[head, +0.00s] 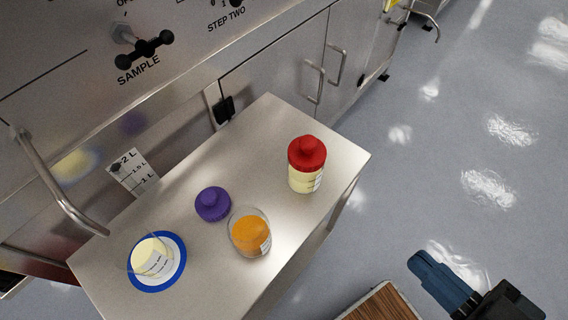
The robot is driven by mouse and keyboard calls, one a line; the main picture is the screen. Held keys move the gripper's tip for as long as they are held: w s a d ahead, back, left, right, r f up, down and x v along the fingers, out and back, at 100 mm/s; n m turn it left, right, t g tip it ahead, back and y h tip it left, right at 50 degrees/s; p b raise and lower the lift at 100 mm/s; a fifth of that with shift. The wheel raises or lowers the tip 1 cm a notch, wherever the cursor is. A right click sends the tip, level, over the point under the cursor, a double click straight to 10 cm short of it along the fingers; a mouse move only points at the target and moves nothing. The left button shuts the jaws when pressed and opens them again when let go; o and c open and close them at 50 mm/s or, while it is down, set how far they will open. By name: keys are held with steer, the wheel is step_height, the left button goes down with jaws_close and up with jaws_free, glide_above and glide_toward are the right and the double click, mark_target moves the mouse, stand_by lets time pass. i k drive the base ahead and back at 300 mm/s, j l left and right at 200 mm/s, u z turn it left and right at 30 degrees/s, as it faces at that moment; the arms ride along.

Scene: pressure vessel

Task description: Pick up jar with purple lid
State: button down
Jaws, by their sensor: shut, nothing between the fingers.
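My gripper (420,262) is at the lower right, over the floor and off the table. Its blue fingers are shut and empty, well to the right of the purple lid and the jars.
A red-lidded jar (306,166) with pale yellow contents stands at the table's right end. A clear jar (151,259) with pale yellow contents stands on a blue-rimmed disc (178,247) at the left. The steel cabinet (262,62) borders the table behind. Grey floor lies open at right.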

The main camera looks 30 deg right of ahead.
mark_target(248, 230)
steer(key=u, duration=0.45)
steer(key=k+l+u, duration=0.15)
steer(key=u, duration=0.25)
steer(key=k+u, duration=0.5)
steer(key=u, duration=0.25)
